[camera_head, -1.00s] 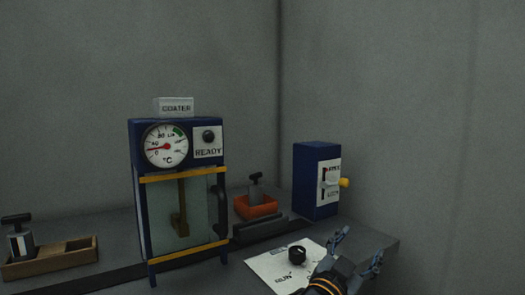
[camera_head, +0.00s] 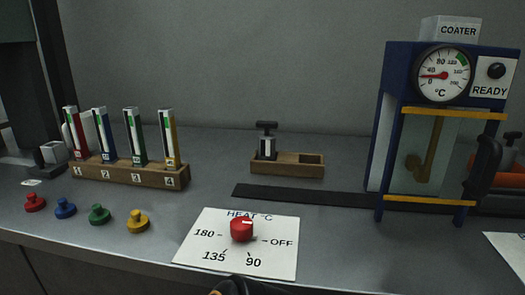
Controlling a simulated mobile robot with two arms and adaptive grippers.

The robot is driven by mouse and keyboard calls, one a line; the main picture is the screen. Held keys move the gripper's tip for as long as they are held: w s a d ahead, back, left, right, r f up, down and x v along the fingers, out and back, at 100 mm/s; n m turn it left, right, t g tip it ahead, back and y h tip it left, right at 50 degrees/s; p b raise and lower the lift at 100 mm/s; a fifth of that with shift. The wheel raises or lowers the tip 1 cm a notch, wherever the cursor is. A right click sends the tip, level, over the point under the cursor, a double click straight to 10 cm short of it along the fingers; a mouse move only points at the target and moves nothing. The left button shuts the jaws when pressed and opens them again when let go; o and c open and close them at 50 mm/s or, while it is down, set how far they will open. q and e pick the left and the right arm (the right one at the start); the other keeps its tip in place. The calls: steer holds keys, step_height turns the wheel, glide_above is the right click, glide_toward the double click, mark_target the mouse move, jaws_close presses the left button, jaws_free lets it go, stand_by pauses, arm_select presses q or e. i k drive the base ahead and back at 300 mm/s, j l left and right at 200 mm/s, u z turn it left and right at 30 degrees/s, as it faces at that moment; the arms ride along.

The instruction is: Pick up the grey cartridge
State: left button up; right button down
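A grey-and-black cartridge (camera_head: 267,146) with a dark T-shaped handle stands upright in the left part of a small wooden holder (camera_head: 288,169). The holder's right compartment looks empty. Another dark-handled piece (camera_head: 512,146) is at the right edge, partly cut off, at the orange tray (camera_head: 500,178). I cannot tell for sure which one is the grey cartridge. A sliver of a dark part of mine with a yellow band shows at the bottom edge. No gripper fingers are in view.
The coater (camera_head: 455,52) stands at the right. A heat plate (camera_head: 205,246) with a red knob (camera_head: 242,229) lies in front. A wooden rack (camera_head: 130,173) of several coloured tubes and several coloured buttons are at the left. A black strip (camera_head: 300,194) crosses the bench.

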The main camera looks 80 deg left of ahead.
mark_target(267, 141)
steer(key=u, duration=0.4)
steer(key=k+u, duration=0.15)
steer(key=u, duration=0.65)
steer(key=k+u, duration=0.1)
steer(key=u, duration=1.15)
